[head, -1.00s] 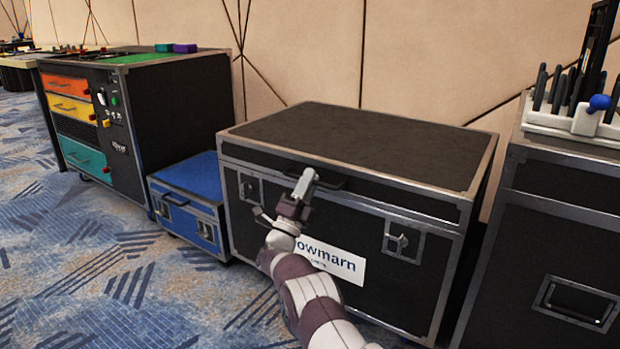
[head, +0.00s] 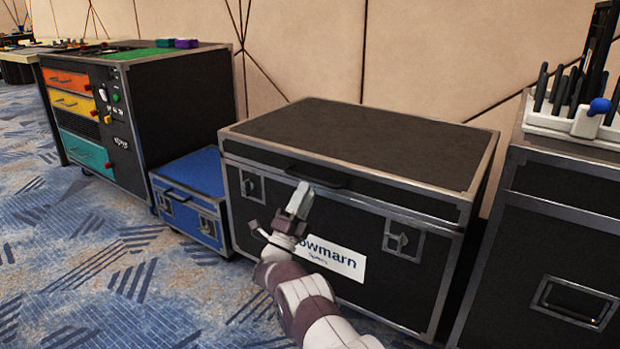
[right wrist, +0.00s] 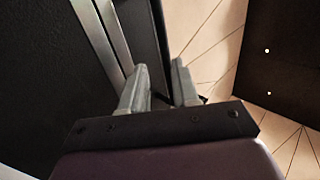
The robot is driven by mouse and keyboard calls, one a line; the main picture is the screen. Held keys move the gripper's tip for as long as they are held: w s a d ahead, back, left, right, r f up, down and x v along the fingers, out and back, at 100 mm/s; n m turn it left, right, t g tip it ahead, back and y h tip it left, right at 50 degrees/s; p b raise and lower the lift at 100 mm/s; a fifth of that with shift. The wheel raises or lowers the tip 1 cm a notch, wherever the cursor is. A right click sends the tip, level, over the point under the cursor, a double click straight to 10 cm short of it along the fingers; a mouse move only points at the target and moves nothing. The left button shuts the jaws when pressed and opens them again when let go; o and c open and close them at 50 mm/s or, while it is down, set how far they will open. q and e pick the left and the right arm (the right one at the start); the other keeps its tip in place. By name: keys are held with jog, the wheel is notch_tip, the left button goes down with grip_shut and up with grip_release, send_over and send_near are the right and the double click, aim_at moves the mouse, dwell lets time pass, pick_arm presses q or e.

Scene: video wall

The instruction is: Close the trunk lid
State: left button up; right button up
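The trunk (head: 335,230) is a large black case with metal edges and a white label on its front. Its lid (head: 365,135) lies down flat on the body, with no clear gap showing from the head. A dark handle (head: 318,175) sits on the lid's front face, between two front latches. My right gripper (head: 300,195) is in front of the trunk, just below and left of the handle. In the right wrist view its two grey fingers (right wrist: 160,85) are apart, with nothing clearly held between them. My left gripper is not in view.
A blue case (head: 190,195) stands close on the trunk's left, beside a cabinet with coloured drawers (head: 85,150). A black case (head: 550,230) with a white rack (head: 570,120) on top stands close on the right. Carpet (head: 90,290) is clear at front left.

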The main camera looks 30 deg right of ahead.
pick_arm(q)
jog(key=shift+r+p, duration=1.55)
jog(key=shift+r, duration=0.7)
pick_arm(e)
jog(key=v, duration=0.9)
